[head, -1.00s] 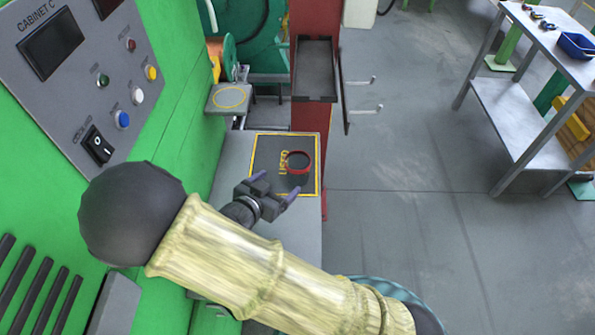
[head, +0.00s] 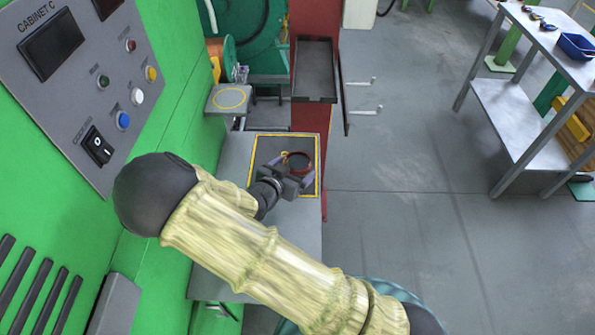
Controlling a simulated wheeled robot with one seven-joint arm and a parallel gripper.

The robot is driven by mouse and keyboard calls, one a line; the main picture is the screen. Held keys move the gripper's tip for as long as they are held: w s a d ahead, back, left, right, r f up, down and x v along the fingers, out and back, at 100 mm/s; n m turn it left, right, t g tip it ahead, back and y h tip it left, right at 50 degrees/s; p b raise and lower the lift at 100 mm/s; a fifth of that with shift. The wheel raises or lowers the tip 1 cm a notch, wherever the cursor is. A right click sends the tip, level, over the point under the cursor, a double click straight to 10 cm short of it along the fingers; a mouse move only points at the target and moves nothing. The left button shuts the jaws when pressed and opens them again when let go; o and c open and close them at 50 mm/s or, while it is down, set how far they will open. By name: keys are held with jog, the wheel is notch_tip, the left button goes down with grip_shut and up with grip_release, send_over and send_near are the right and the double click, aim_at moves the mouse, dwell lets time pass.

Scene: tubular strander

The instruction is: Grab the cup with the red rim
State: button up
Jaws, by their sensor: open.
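The cup with the red rim (head: 299,157) stands on a dark mat with a yellow border (head: 264,150), on a grey bench top (head: 235,160) beside the green cabinet. Only its rim and dark inside show; its near side is hidden by my gripper. My gripper (head: 294,168) is open, with its fingers pointing toward the cup. One finger shows at the cup's left and one at its right. I cannot tell whether they touch it.
The green cabinet with a control panel (head: 75,80) stands at the left. A red post with a dark tray (head: 314,70) rises just behind the mat. A grey table with a blue bin (head: 577,46) stands at the far right. The floor between is clear.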

jog(key=x, duration=0.2)
jog(key=shift+w+d+f, duration=0.15)
jog(key=shift+w+d, duration=0.05)
jog(key=shift+w, duration=0.1)
jog(key=shift+c, duration=0.2)
jog(key=c, duration=1)
